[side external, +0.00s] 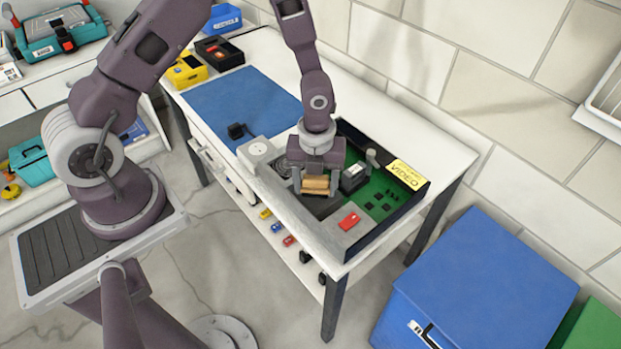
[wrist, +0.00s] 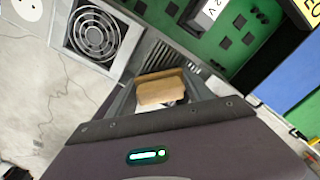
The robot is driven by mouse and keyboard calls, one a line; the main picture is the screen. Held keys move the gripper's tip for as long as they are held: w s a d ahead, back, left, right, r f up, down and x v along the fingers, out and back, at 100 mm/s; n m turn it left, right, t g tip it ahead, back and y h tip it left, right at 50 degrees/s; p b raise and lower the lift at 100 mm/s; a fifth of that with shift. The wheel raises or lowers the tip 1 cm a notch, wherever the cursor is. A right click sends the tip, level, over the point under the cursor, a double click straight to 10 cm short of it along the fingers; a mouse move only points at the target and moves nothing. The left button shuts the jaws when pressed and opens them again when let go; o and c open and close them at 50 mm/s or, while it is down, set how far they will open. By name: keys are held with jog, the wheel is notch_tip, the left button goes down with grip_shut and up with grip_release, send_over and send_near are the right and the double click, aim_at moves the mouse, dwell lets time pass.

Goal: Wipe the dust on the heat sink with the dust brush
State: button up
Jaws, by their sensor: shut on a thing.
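My gripper (side external: 319,180) is shut on the dust brush (side external: 315,185), whose tan wooden body lies across between the fingers. The brush also shows in the wrist view (wrist: 162,90), low over the open case. Its bristles are mostly hidden, so I cannot tell whether they touch anything. The heat sink (wrist: 153,52) shows as grey fins beside the round fan (wrist: 96,33); the brush and my gripper cover part of it. In the side view my gripper hides most of the heat sink. Dust cannot be made out clearly.
The case holds a green board (side external: 382,190), a black boxed part (side external: 353,179) and a red part (side external: 349,221). A yellow label (side external: 407,174) sits on its dark wall. A blue mat (side external: 240,105) lies behind on the white table. A blue bin (side external: 480,290) stands right.

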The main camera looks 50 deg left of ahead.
aim_at(328, 205)
jog(key=shift+d, duration=1.95)
jog(key=shift+d+r, duration=0.15)
notch_tip(328, 205, up, 8)
